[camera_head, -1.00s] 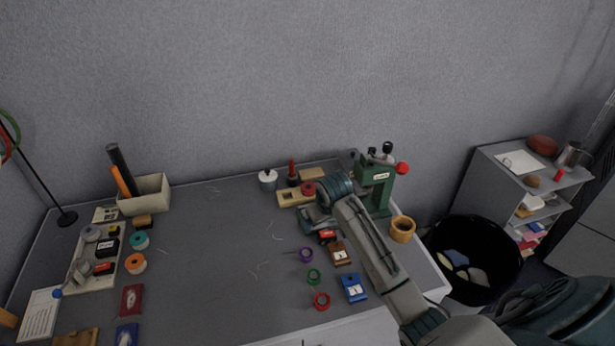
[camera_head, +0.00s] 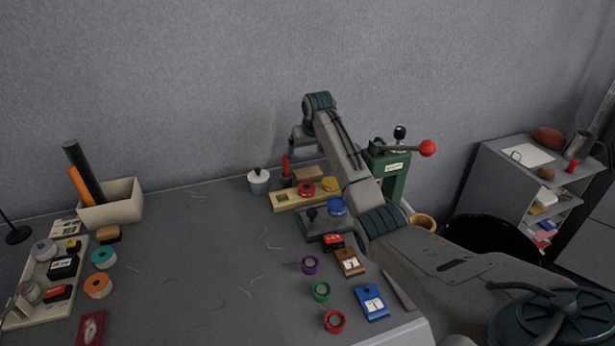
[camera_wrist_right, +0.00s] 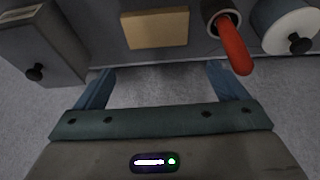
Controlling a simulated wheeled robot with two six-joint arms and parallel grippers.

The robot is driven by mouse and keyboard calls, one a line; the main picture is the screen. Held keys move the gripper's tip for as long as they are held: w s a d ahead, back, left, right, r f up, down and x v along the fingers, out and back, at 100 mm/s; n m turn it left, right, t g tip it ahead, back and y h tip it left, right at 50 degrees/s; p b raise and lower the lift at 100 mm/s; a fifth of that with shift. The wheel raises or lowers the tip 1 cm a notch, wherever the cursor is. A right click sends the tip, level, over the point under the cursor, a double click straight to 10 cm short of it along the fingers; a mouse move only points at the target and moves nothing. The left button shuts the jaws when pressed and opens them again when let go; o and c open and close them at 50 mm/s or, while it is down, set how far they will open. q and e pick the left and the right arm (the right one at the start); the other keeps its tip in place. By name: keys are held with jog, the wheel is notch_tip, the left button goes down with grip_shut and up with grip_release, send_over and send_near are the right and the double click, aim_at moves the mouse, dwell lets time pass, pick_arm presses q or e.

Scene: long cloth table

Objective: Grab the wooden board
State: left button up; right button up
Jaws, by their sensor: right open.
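The wooden board (camera_head: 308,174) is a small flat tan rectangle at the back of the table, near the wall. In the right wrist view the board (camera_wrist_right: 155,28) lies flat near the top, just past the fingers and roughly centred between them. My right gripper (camera_wrist_right: 161,68) is open, with two blue fingers apart and nothing between them. In the head view my right gripper (camera_head: 304,148) hangs above and behind the board, mostly hidden by its own wrist. My left gripper is not in view.
A red-handled tool (camera_wrist_right: 234,50) in a dark cup and a white knobbed pot (camera_wrist_right: 287,24) stand beside the board. A wooden tray with tape rolls (camera_head: 290,202) lies in front. A green press (camera_head: 388,175) stands right. The table's left middle is mostly clear.

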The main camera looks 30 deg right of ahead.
aim_at(307, 170)
jog(key=x, duration=0.2)
jog(key=shift+w+f, duration=0.2)
jog(key=shift+f, duration=0.1)
jog(key=x, duration=0.4)
jog(key=shift+s+d+f+p, duration=0.2)
jog(key=shift+f+p, duration=0.1)
jog(key=shift+p, duration=0.1)
jog(key=shift+w+f, duration=0.2)
jog(key=shift+f, duration=0.35)
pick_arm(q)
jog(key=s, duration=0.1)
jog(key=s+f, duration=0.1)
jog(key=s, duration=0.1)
pick_arm(e)
jog(key=c, duration=0.8)
